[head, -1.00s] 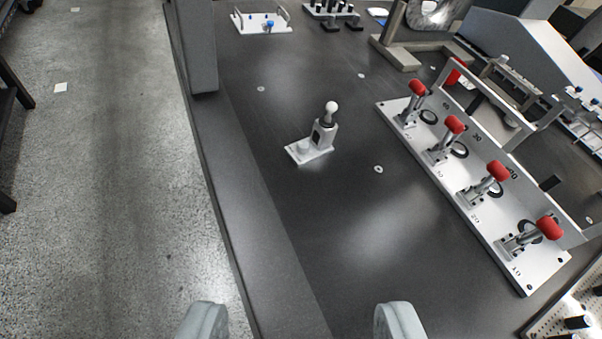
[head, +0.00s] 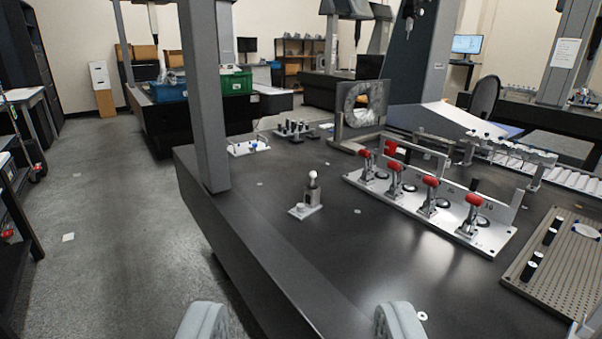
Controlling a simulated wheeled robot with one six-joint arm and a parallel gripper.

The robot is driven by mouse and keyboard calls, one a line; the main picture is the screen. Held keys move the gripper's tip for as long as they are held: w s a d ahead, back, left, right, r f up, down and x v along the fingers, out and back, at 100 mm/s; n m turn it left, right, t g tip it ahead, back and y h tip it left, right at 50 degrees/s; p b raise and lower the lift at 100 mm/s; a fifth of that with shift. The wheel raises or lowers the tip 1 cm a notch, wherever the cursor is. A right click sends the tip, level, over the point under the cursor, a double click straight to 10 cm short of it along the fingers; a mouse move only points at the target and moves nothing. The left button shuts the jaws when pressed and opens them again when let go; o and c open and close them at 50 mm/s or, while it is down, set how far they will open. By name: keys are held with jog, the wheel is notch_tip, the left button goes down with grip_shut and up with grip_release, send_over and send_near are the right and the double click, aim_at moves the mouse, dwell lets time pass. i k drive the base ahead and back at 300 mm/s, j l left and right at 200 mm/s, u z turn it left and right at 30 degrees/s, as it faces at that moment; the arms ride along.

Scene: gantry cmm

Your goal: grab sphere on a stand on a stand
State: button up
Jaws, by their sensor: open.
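The white sphere (head: 312,174) sits on top of a small grey stand (head: 312,195) with a flat light base plate (head: 299,213). It stands upright on the dark table (head: 262,222), left of the row of red-handled clamps. My gripper (head: 301,325) shows at the bottom edge as two pale grey fingertips set wide apart. It is open and empty, and appears nearer to me than the sphere, which shows above and between the fingertips. Nothing covers the sphere.
A grey column (head: 205,95) rises at the table's left edge. A plate with red-handled clamps (head: 486,240) lies right of the stand, and a perforated board (head: 560,255) farther right. The table around the stand is clear. Open floor (head: 110,230) lies left.

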aim_at(311, 190)
jog(key=i+j+z, duration=0.2)
jog(key=i+j, duration=1.5)
jog(key=i, duration=0.1)
